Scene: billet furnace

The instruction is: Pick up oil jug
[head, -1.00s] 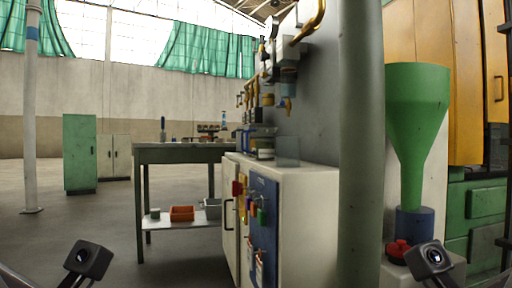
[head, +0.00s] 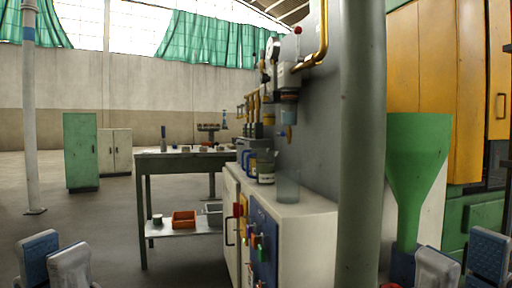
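I cannot say for sure which vessel is the oil jug. A small blue jug-like container (head: 248,161) stands at the back of the white cabinet top. A pale canister with a dark top (head: 265,168) stands beside it, and a clear glass-like vessel (head: 288,187) is nearer. My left gripper (head: 54,264) is at the bottom left, empty, its two pads apart. My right gripper (head: 464,270) is at the bottom right, empty, with a gap between its pads. Both are well apart from these containers; their lower parts are cut off.
A grey-green post (head: 360,150) stands close in front, right of the white cabinet (head: 310,235). A green funnel (head: 417,160) sits in a blue holder (head: 402,264) near my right gripper. The floor at left is clear.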

